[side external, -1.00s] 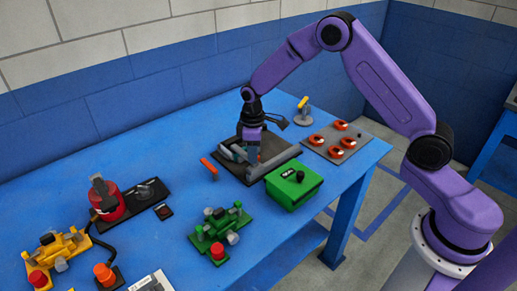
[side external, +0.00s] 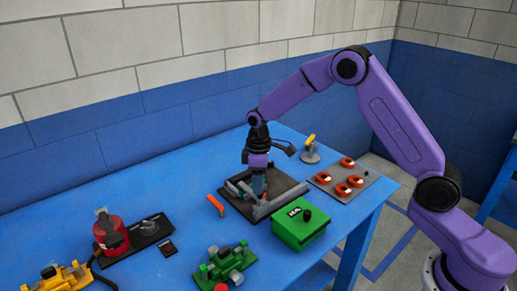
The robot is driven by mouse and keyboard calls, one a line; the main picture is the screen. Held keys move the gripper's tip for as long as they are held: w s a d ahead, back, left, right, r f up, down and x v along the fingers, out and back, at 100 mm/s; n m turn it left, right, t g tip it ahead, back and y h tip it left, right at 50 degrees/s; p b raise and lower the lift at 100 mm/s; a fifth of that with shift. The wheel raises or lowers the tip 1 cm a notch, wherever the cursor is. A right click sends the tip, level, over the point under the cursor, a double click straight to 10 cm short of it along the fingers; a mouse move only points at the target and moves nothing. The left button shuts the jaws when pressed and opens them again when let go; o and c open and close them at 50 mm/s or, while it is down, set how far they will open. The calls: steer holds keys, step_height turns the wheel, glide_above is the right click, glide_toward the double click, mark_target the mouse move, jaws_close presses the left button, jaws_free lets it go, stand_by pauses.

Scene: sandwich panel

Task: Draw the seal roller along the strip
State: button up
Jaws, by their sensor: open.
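My gripper (side external: 257,187) points down over a dark square board (side external: 285,186) on the blue table, between grey bars (side external: 266,209) on the board. The jaws are open; the fingertips and whatever lies between them are too small and partly hidden to make out. I cannot tell for sure which thing is the seal roller. A small orange-handled piece (side external: 215,205) is at the board's left edge, apart from my gripper. The strip cannot be made out.
A green box (side external: 301,229) with a black knob stands in front of the board. A grey plate (side external: 352,194) with several orange-red rings is to the right, a yellow-topped stand (side external: 310,152) behind. Red (side external: 112,237), green (side external: 226,266) and yellow (side external: 60,284) devices stand left and front. Free table lies left of the board.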

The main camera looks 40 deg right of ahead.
step_height(320, 180, up, 13)
steer(key=shift+r, duration=0.2)
steer(key=shift+a, duration=0.1)
steer(key=s+a+r+n, duration=0.1)
steer(key=s+a, duration=0.3)
steer(key=s, duration=0.6)
steer(key=s+d+f+n, duration=0.1)
steer(key=s+d, duration=0.2)
steer(key=s, duration=1)
steer(key=s+d+f+n, duration=0.1)
steer(key=s+d+f, duration=0.1)
steer(key=s, duration=1.2)
steer(key=shift+d+n, duration=0.3)
steer(key=shift+d, duration=0.4)
